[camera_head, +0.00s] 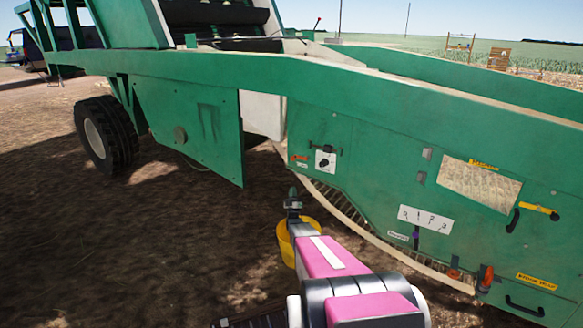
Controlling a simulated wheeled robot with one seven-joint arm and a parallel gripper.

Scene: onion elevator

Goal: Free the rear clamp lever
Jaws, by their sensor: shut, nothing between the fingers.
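My gripper (292,195) points away from me in the lower middle, over bare soil, and is shut and empty. It is apart from the machine's green side panel (365,200). Several handles are on that panel, and I cannot tell which is the rear clamp lever. A dark lever (322,147) is above a round black knob (323,163) on a white plate. A yellow lever (540,211) with a black grip is at the right. Orange pieces (486,278) stick out at the lower right. The small labels are too blurred to read.
A black handle (525,307) is at the lower right. A curved conveyor edge (350,220) runs under the panel near my gripper. A green side plate (190,130) hangs down on the left beside a black wheel (105,134). The soil (120,240) at left is clear.

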